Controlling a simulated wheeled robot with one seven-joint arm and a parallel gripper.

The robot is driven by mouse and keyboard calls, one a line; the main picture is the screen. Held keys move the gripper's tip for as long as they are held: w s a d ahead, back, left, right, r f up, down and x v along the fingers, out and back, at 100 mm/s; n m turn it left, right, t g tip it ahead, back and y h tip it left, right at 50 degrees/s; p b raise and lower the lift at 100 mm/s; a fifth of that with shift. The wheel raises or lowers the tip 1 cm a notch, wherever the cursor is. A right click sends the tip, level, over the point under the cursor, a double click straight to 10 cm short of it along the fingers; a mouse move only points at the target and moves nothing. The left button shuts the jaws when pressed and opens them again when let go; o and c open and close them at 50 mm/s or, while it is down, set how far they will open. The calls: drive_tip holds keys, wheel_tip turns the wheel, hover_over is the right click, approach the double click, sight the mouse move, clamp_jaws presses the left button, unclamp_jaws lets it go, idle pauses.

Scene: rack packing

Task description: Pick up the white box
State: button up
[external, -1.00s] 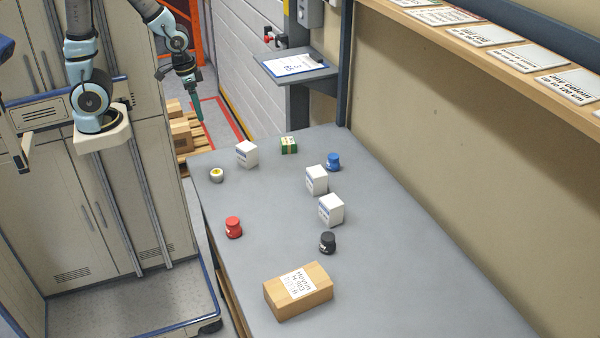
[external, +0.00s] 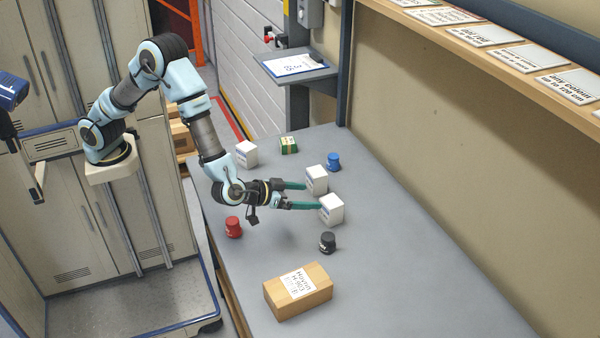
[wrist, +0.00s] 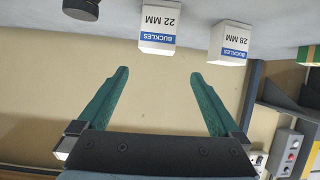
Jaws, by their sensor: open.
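There are three white boxes. One (external: 331,210) stands beside the black-capped pot, one (external: 317,180) just behind it, and one (external: 246,154) at the far left of the table. The wrist view, upside down, shows one marked BUCKLES 22 MM (wrist: 158,22) and one marked BUCKLES 28 MM (wrist: 231,42). My gripper (external: 313,196) is open and empty, its green fingers pointing at the two nearer boxes. In the wrist view the 22 MM box lies past the fingertips (wrist: 160,73), in line with the gap between them. Contact cannot be told.
A red pot (external: 233,227), black pot (external: 327,242), blue pot (external: 333,161) and green box (external: 289,145) stand on the grey table (external: 400,270). A brown carton (external: 298,291) lies at the front. A wall and shelf (external: 480,40) run along the right.

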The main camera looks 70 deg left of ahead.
sight(325, 203)
drive_tip(key=shift+y, duration=0.5)
drive_tip(key=w+f, duration=0.1)
drive_tip(key=w+f+p, duration=0.1)
drive_tip(key=w+f, duration=0.1)
drive_tip(key=shift+w+d+f, duration=0.2)
drive_tip(key=shift+w+f, duration=0.05)
drive_tip(key=shift+d+p+x, duration=0.15)
drive_tip(key=shift+p+x, duration=0.35)
drive_tip(key=shift+x, duration=0.85)
drive_tip(key=shift+d+p+x, duration=0.1)
drive_tip(key=shift+p+x, duration=0.4)
drive_tip(key=shift+x, duration=0.85)
drive_tip(key=shift+c, duration=0.2)
